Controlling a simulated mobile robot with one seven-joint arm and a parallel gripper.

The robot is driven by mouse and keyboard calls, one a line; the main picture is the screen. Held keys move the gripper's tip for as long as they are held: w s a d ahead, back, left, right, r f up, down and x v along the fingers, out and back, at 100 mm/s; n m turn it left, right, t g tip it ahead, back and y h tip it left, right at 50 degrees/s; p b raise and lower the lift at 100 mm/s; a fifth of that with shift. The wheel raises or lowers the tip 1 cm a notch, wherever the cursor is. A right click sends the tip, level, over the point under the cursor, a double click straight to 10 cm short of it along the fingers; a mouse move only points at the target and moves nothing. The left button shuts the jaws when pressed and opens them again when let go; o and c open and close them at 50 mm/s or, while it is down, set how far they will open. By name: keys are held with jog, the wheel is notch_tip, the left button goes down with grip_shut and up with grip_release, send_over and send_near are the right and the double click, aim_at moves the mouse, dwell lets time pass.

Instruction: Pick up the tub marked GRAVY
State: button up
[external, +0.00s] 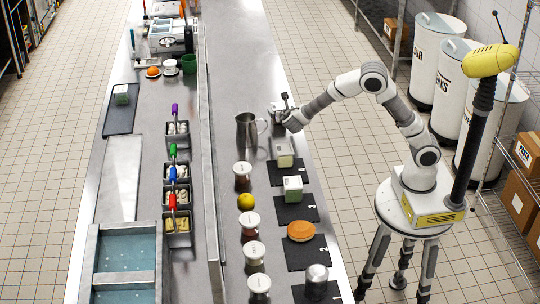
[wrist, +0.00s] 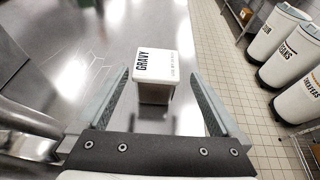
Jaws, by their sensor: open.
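My gripper (wrist: 159,76) is open, with one finger to each side of the tub near the fingertips. Gaps show on both sides, and nothing is held. In the external view my gripper (external: 287,101) is over the counter beside the metal pitcher, and the tub (external: 275,108) is partly hidden behind it.
A metal pitcher (external: 247,131) stands close to the left of my gripper. Black mats (external: 276,175) with other tubs, a bun and a cup line the near counter. Several white-lidded jars (external: 242,183) and a yellow ball (external: 245,202) stand beside them. A raised divider (external: 206,130) runs along the left.

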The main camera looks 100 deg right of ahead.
jog(key=shift+d+f, duration=0.15)
jog(key=shift+f, duration=0.35)
jog(key=shift+d+f, duration=0.25)
jog(key=shift+d, duration=0.05)
jog(key=x, duration=0.4)
jog(key=b+x, duration=0.1)
jog(key=x, duration=0.1)
jog(key=shift+w+d+r, duration=0.1)
jog(key=shift+w+d, duration=0.15)
jog(key=shift+d, duration=0.05)
jog(key=c, duration=1.5)
jog(key=shift+r, duration=0.15)
